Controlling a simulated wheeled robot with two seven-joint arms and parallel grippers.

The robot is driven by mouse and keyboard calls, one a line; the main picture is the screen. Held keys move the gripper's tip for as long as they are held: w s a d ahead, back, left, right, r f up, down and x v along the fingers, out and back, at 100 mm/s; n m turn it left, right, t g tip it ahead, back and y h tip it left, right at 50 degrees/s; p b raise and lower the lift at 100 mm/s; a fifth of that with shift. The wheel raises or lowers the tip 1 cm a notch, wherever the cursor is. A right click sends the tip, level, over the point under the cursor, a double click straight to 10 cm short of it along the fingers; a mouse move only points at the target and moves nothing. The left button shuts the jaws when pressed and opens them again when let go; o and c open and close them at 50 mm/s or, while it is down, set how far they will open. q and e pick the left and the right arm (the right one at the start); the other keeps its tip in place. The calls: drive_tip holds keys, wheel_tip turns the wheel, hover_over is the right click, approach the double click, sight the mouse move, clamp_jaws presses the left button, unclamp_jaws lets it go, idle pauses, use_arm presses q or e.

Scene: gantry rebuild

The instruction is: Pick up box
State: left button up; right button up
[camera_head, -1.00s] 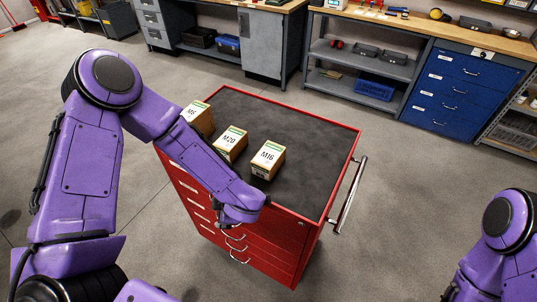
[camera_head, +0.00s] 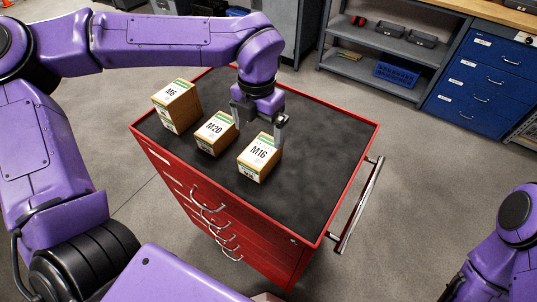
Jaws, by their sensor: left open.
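Three small cardboard boxes with white and green labels stand on the dark top of a red tool cart (camera_head: 330,208). The M6 box (camera_head: 176,106) is at the left, the M20 box (camera_head: 215,133) in the middle and the M16 box (camera_head: 259,157) at the right. My left gripper (camera_head: 259,140) points down, open, just behind the M16 box and to the right of the M20 box. Its fingers show on either side of the M16 box's far end; whether they touch it I cannot tell. My right arm shows at the lower right, its gripper out of view.
The cart has a metal side handle (camera_head: 357,205) at the right and drawer handles on its front. The cart top right of the M16 box is clear. Grey shelves with a blue basket (camera_head: 396,72) and blue drawers (camera_head: 480,85) stand behind, across open floor.

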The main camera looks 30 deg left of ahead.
sight(260, 151)
use_arm(q)
drive_tip(key=shift+s+f+b, duration=0.15)
drive_tip(key=shift+f+b, duration=0.4)
drive_tip(key=shift+f, duration=0.25)
drive_tip(key=f, duration=0.3)
drive_tip(key=w+f+p, duration=0.1)
drive_tip(key=f, duration=0.1)
drive_tip(key=shift+s+a+f+p, duration=0.1)
drive_tip(key=shift+s+f+p, duration=0.05)
drive_tip(key=shift+f+p, duration=0.2)
drive_tip(key=f+p, duration=0.1)
drive_tip(key=f, duration=0.3)
drive_tip(key=shift+a+f, duration=0.15)
drive_tip(key=shift+a, duration=0.05)
drive_tip(key=shift+w+f, duration=0.25)
drive_tip(key=shift+f, duration=0.1)
drive_tip(key=shift+s+r, duration=0.1)
drive_tip(key=shift+s, duration=0.05)
drive_tip(key=c, duration=1.3)
drive_tip(key=shift+c, duration=0.2)
use_arm(e)
drive_tip(key=shift+w+r, duration=0.2)
drive_tip(key=shift+r, duration=0.3)
